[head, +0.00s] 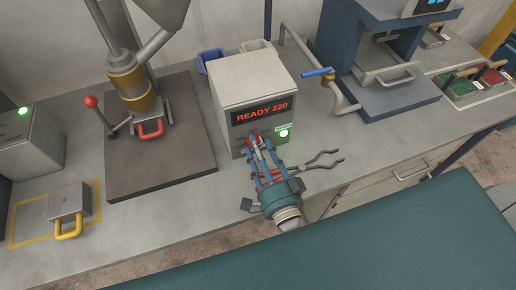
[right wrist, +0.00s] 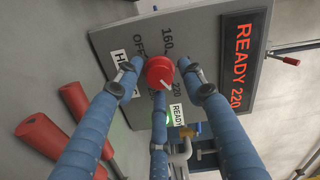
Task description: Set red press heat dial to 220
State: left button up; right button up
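The press control box (head: 250,95) stands on the bench, and its display (head: 262,111) reads READY 220 in red. The red heat dial (right wrist: 159,72) is on its front face; its white pointer line is turned toward the 220 mark. A green lamp (head: 284,133) beside the dial is lit. My right gripper (head: 255,143) is at the dial, with its blue fingers around it. In the right wrist view the fingertips (right wrist: 160,75) stand spread around the dial with small gaps, so the gripper looks open. My left gripper is not in view.
Tongs with red grips (head: 315,163) lie on the bench right of my gripper. A drum press with a red-knobbed lever (head: 91,102) stands left; a blue press frame (head: 390,95) stands right. A metal block with a yellow handle (head: 69,205) is at front left.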

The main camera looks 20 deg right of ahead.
jog(key=shift+s, duration=0.15)
jog(key=s, duration=1.1)
jog(key=shift+s+d, duration=0.2)
jog(key=shift+s, duration=0.2)
